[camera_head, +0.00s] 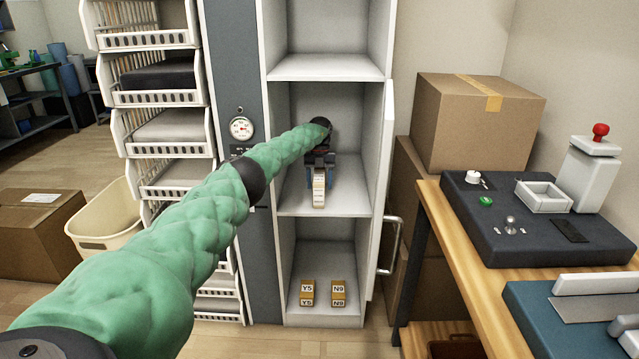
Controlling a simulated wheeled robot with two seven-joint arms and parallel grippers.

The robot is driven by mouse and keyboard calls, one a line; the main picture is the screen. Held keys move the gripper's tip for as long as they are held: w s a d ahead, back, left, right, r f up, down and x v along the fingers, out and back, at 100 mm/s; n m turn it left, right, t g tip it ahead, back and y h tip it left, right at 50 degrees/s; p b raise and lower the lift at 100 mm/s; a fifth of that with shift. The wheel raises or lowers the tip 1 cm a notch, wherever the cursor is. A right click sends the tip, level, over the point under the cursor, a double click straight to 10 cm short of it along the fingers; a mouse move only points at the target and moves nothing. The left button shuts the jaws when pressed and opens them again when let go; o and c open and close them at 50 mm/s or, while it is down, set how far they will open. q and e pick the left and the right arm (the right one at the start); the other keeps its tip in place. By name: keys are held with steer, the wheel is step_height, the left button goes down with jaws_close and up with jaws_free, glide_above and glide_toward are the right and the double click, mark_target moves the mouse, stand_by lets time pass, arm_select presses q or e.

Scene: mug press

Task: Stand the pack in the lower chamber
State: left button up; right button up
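My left arm, in a green sleeve, reaches into the middle chamber (347,195) of the white cabinet. Its gripper (319,172) points down there, with its fingers around a small yellowish pack (318,191) with a pale face. I cannot tell whether that pack touches the shelf. The lower chamber (347,255) is below, open at the front. Two yellow packs stand upright on its floor, side by side with a gap: one marked Y5 (308,293) at left and one marked N9 (338,294) at right. My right gripper is out of view.
The cabinet's white door (384,190) stands open on the right, with a handle (390,246). A grey panel with a gauge (240,127) is at left. A wooden bench (445,235) with dark devices stands at right. The upper chamber looks empty.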

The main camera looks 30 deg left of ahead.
mark_target(320, 170)
arm_select(q)
steer(key=v, duration=0.4)
steer(key=shift+d, duration=0.1)
steer(key=v, duration=0.3)
steer(key=shift+r, duration=0.2)
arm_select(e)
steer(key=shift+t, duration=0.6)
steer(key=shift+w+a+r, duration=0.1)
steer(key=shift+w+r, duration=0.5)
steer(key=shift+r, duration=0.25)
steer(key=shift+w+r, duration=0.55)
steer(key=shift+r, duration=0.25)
arm_select(q)
steer(key=shift+r, duration=0.15)
